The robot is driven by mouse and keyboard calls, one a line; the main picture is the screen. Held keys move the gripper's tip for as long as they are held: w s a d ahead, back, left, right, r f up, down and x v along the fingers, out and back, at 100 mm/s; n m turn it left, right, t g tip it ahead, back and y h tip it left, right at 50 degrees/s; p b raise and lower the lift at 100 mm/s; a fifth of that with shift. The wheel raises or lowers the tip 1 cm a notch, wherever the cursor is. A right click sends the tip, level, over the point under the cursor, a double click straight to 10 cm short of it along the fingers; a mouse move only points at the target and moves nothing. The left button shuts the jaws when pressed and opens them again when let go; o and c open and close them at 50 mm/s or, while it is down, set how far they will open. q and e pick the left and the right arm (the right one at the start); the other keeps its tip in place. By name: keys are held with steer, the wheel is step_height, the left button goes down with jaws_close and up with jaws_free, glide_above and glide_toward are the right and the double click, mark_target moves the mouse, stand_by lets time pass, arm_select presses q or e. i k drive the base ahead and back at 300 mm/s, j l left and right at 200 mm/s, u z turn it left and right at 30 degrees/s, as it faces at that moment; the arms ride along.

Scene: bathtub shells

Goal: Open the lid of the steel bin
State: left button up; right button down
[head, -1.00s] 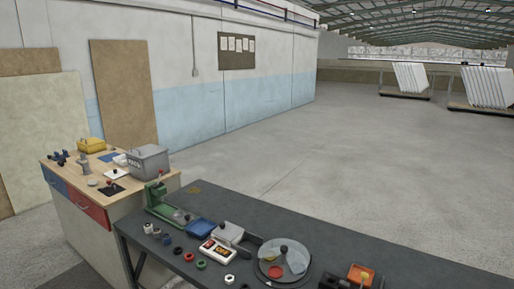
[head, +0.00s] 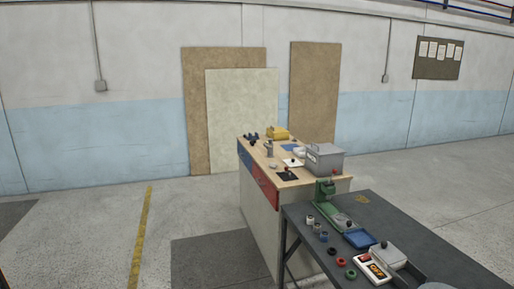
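The steel bin (head: 324,161) is a grey box on the right side of the wooden-topped cabinet (head: 252,151). Its lid (head: 324,149) looks shut, and a pale label shows on its front. Neither of my grippers is in the head view, so nothing is seen touching the bin.
A yellow box (head: 277,134), a joystick (head: 289,173) and small parts share the cabinet top. A dark workbench (head: 405,232) with a green press (head: 324,194), blue tray (head: 359,240) and switch box (head: 372,269) adjoins it in front. Open floor (head: 95,235) lies left.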

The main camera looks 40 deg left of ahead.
mark_target(327, 149)
steer(key=u, duration=0.95)
steer(key=i+j+z, duration=0.1)
steer(key=z, duration=0.35)
steer(key=i+j+z, duration=0.15)
steer(key=z, duration=0.35)
steer(key=i+j+z, duration=0.15)
steer(key=j, duration=0.2)
steer(key=i+j+z, duration=0.15)
steer(key=j, duration=0.2)
steer(key=i+j+z, duration=0.2)
steer(key=j, duration=0.2)
steer(key=i+j+z, duration=0.15)
steer(key=j, duration=0.2)
steer(key=i+j, duration=0.1)
steer(key=j, duration=0.4)
steer(key=i+j+z, duration=0.1)
steer(key=j, duration=0.45)
steer(key=i+j, duration=0.15)
steer(key=j, duration=0.35)
steer(key=i+j, duration=0.1)
steer(key=j, duration=0.45)
steer(key=i+j+z, duration=0.1)
steer(key=j, duration=0.4)
